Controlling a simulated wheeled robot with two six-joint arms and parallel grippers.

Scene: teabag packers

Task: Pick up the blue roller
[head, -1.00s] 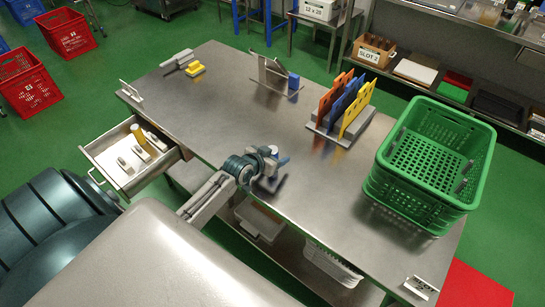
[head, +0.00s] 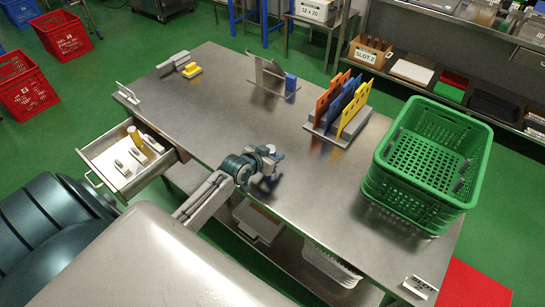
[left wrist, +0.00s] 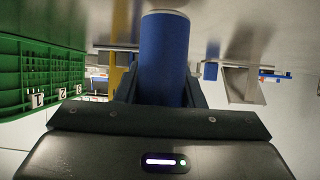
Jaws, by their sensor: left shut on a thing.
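The blue roller (left wrist: 163,58) is a blue cylinder with a pale end. It stands lengthwise up the middle of the left wrist view, between the dark fingers. My left gripper (left wrist: 161,88) is shut on it. In the head view my left gripper (head: 271,160) is over the near edge of the steel table (head: 330,195). There the roller is mostly hidden by the gripper, with only a small pale and blue part showing. My right gripper is in neither view.
A green crate (head: 373,185) stands at the table's right. A rack holds orange, blue and yellow boards (head: 352,110) behind the gripper. A blue block (head: 291,84) stands farther back. An open drawer (head: 105,150) juts out at left. The table's middle is clear.

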